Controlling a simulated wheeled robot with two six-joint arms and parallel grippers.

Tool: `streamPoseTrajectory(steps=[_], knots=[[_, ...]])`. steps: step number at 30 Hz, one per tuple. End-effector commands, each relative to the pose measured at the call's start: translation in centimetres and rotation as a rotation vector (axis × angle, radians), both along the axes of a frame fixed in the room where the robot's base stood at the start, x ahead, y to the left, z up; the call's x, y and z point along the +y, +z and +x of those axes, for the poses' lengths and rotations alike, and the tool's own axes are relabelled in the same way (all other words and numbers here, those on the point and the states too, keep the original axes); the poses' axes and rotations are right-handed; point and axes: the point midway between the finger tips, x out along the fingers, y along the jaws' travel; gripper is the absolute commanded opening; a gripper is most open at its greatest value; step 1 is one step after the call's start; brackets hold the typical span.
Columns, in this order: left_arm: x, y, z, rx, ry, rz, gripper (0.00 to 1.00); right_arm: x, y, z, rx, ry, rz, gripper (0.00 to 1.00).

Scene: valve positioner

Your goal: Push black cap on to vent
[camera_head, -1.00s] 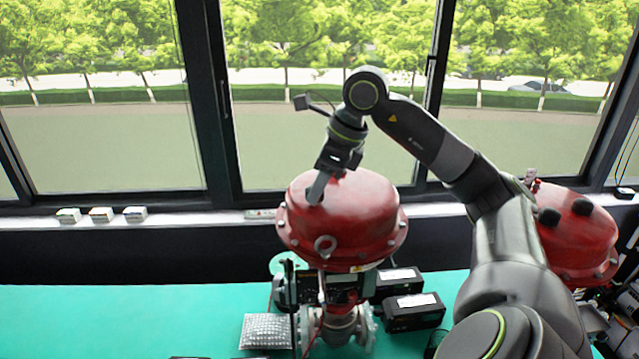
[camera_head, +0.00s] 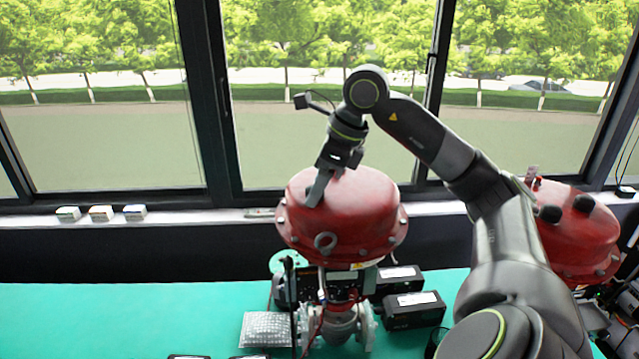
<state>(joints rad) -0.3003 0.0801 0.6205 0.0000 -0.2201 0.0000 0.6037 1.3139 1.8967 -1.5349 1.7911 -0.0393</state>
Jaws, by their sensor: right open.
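A red domed valve actuator (camera_head: 362,215) stands on the green table in the middle of the view. My right gripper (camera_head: 316,198) points down at the upper left of its dome, with its fingertips at or just above the surface. The vent and any black cap there are hidden by the fingers or too small to make out. My left gripper is not in view.
Black boxes with white labels (camera_head: 413,308) lie right of the valve body. A bubble-wrap packet (camera_head: 266,329) lies to its left. Small boxes (camera_head: 101,213) sit on the windowsill (camera_head: 180,222). The left part of the green table (camera_head: 110,315) is clear.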

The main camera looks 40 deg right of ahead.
Motion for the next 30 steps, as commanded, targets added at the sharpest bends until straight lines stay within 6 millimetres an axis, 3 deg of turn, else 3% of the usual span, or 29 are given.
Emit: streamPoseTrajectory(steps=[5, 15, 21, 30], knots=[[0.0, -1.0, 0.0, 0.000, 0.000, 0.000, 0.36, -0.5, 1.7, -0.6, -0.004, -0.003, -0.002, 0.57], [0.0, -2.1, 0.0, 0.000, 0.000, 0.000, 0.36, -2.0, 8.4, -2.8, -0.006, -0.001, 0.001, 0.57], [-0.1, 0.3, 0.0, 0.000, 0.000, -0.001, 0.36, -3.1, 13.2, -4.3, -0.001, -0.003, -0.002, 0.57], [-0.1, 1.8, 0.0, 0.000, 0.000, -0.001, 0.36, -3.7, 15.8, -5.3, 0.000, -0.001, 0.000, 0.57]])
